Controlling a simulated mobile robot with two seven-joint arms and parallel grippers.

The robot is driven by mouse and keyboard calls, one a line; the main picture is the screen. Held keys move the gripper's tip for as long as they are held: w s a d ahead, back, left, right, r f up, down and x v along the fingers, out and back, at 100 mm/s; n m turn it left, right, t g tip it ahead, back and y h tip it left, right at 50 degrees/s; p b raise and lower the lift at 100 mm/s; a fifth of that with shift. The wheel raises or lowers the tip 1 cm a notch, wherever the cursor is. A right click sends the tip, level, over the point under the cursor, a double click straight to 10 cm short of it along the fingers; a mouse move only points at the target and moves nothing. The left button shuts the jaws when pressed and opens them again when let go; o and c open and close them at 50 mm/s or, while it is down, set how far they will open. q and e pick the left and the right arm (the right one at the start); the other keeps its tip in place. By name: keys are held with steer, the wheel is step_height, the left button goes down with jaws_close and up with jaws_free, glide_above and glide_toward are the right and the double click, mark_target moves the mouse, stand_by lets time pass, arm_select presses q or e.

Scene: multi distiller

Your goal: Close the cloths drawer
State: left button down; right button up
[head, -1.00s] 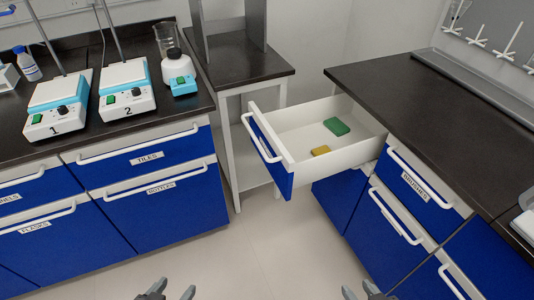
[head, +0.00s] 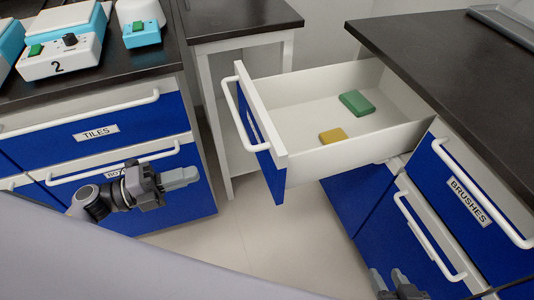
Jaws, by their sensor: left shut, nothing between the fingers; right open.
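The open drawer (head: 300,118) with a blue front and white handle (head: 238,112) sticks out from the right-hand cabinet. A green cloth (head: 357,103) and a yellow cloth (head: 333,136) lie inside it. The drawer's label is turned away and cannot be read. My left gripper (head: 185,176) is shut and empty, in front of the left cabinet, to the left of and apart from the drawer. My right gripper (head: 397,280) is open at the lower right, below the drawer and near the right cabinet fronts; it is partly cut off.
The shut TILES drawer (head: 60,140) is at left, with another drawer below it partly hidden by my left gripper. The BRUSHES drawer (head: 465,195) at right is shut. A dark side table (head: 240,22) stands behind. Floor (head: 225,235) is free below the open drawer.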

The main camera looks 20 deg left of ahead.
arm_select(q)
glide_toward(264, 156)
steer(key=x, duration=0.6)
steer(key=shift+w+d+f, duration=0.1)
steer(key=shift+w+f, duration=0.05)
steer(key=shift+w, duration=0.05)
steer(key=shift+w+d, duration=0.1)
steer(key=shift+d, duration=0.05)
arm_select(e)
steer(key=shift+s+f, duration=0.15)
steer(key=shift+f, duration=0.1)
